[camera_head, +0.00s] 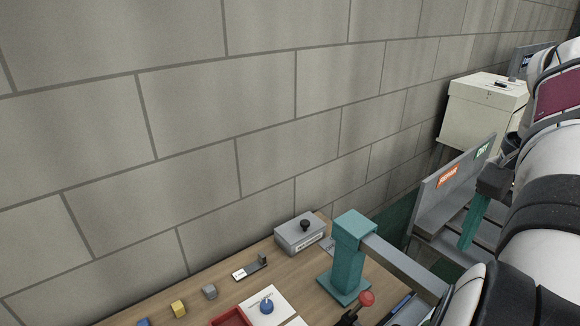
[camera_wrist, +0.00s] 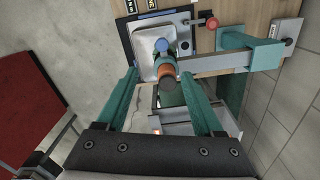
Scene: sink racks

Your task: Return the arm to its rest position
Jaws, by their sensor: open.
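My gripper (camera_wrist: 160,74) shows in the wrist view as two teal fingers spread wide apart, with nothing held between them. In the head view one teal finger of my gripper (camera_head: 467,244) hangs down at the right, in front of a grey rack (camera_head: 424,202) with orange and green labels. The other finger is hidden there. My white and black arm fills the right edge of the head view. In the wrist view an orange and dark cylindrical thing (camera_wrist: 167,72) shows beyond and between the fingertips; I cannot tell its distance from them.
A teal post (camera_head: 350,245) with a grey beam stands on the wooden table (camera_head: 273,264). A red-knobbed lever (camera_head: 366,298), a grey box (camera_head: 301,234) and small blocks are near it. A cream box (camera_head: 482,110) stands at the back right. A red-topped piece (camera_wrist: 35,105) is at the wrist view's left.

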